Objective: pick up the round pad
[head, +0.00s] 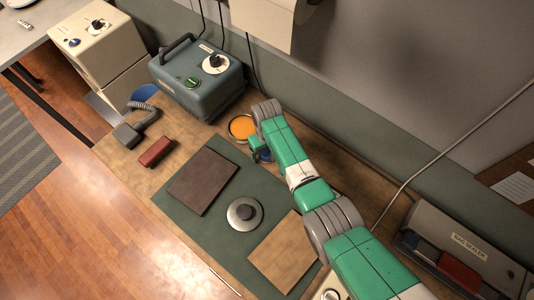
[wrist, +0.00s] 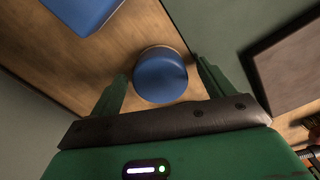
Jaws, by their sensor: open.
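The round pad appears to be the short round piece with a blue top and a pale side (wrist: 161,76) in the wrist view. It stands on the wooden bench top, in line with the space between my two fingers. My gripper (wrist: 161,70) is open, with one finger on each side of the pad in the picture. I cannot tell whether the fingertips are level with it or above it. In the head view my gripper (head: 257,148) is low over the bench, and a bit of blue (head: 264,156) shows beside it, mostly hidden by my arm.
An orange-filled round tin (head: 242,126) stands close behind my gripper. A blue-grey machine (head: 198,80) is at the back left. A dark board (head: 203,181), a metal disc with a knob (head: 244,213) and a tan board (head: 283,255) lie on the green mat (head: 176,224).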

